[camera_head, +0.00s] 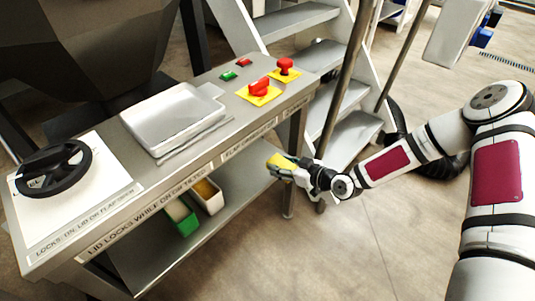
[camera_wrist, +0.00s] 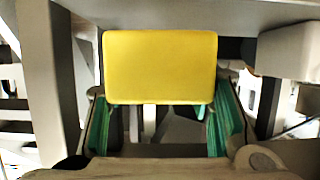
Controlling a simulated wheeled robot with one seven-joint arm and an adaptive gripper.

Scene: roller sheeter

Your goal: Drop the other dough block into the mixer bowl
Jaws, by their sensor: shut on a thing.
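My gripper (camera_head: 283,168) is shut on a yellow dough block (camera_head: 279,160), just off the right end of the table. In the wrist view the block (camera_wrist: 160,66) is a smooth yellow slab with rounded corners, held between green finger pads (camera_wrist: 163,122). A large dark rounded body (camera_head: 85,45) stands behind the table at top left. It may be the mixer bowl; its opening is out of view.
Grey steps (camera_head: 300,20) rise behind.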

